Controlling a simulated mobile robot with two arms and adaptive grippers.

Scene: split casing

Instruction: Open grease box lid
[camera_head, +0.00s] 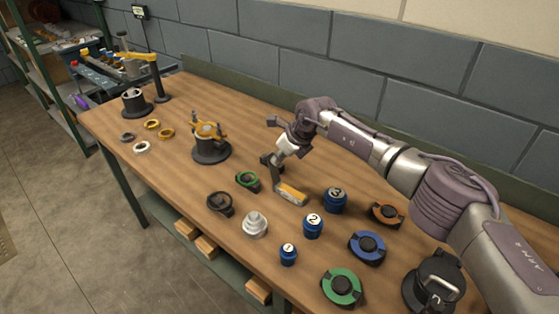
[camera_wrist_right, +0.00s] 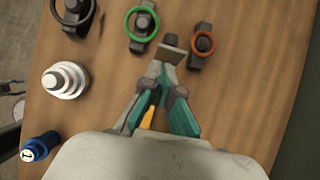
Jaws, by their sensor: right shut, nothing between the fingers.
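A round black lidded container (camera_head: 418,292), which looks like the grease box, stands at the bottom right of the head view. It has a pale metal handle or latch, and I cannot tell whether the lid is fully down. My right gripper (camera_head: 271,164) is shut and empty near the table's middle, well away from the container, up and to the left of it. In the wrist view its fingers (camera_wrist_right: 163,78) are together above the wooden table. The container is not in the wrist view. My left gripper is not in view.
A green ring part (camera_head: 248,181), several blue numbered weights (camera_head: 335,200) and several coloured round parts (camera_head: 367,247) stand on the table (camera_head: 180,185). My right forearm passes above the right side.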

